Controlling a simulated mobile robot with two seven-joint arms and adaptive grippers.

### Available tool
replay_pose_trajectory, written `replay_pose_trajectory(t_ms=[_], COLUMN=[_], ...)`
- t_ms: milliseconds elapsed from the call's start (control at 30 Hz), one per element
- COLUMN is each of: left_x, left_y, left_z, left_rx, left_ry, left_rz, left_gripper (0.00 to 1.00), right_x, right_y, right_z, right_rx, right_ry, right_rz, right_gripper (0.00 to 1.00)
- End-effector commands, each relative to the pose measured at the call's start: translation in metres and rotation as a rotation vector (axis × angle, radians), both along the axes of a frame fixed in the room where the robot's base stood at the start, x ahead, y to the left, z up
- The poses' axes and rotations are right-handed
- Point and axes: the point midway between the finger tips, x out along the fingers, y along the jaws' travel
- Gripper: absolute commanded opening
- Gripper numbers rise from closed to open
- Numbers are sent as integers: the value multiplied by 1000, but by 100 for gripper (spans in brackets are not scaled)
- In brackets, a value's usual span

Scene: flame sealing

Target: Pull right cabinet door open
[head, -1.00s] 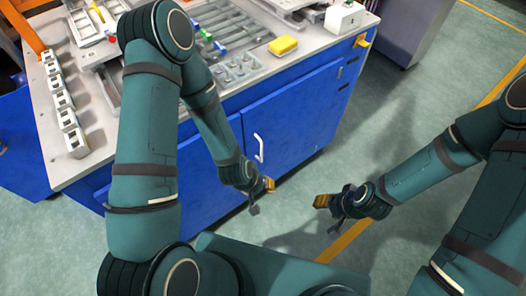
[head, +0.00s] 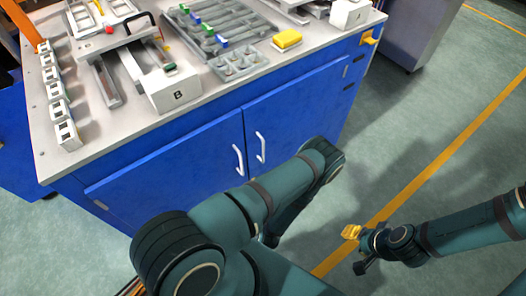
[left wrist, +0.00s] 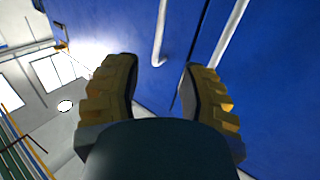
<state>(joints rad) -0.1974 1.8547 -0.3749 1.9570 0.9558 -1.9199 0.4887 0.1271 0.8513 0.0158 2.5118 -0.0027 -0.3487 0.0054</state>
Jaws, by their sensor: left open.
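The blue right cabinet door (head: 290,115) is closed beside the left door (head: 190,165). Its white handle (head: 260,147) stands upright near the seam, next to the left door's handle (head: 239,160). My left arm reaches in front of the right door's lower part and mostly hides its gripper in the head view. In the left wrist view my left gripper (left wrist: 165,95) is open and empty, its yellow-padded fingers facing the blue front. One white handle (left wrist: 160,35) appears between the fingers, not gripped; another (left wrist: 231,32) is to its right. My right gripper (head: 355,250) appears open and empty over the floor.
The worktop (head: 135,130) above the doors carries a white block marked B (head: 178,94), a grey tray (head: 238,65), a yellow piece (head: 287,39) and a row of white blocks (head: 60,110). Open green floor (head: 420,140) lies to the right.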

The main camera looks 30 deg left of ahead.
Motion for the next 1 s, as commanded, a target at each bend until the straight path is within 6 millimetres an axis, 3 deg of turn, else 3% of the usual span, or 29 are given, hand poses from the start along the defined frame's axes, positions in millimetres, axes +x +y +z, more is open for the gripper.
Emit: replay_pose_trajectory(t_ms=[600,800,1000], left_x=[89,106,111], left_y=[60,71,75], left_z=[0,0,0], left_rx=[-2,-3,-3], left_ry=[0,2,2], left_rz=[2,2,1], left_gripper=[41,41,41], right_x=[3,3,3], right_y=[-1,-1,-1], right_z=[-14,-17,-17], right_rx=[-2,-2,-2], right_ry=[-6,-8,-9], right_rz=[-3,-2,-2], right_gripper=[47,47,47])
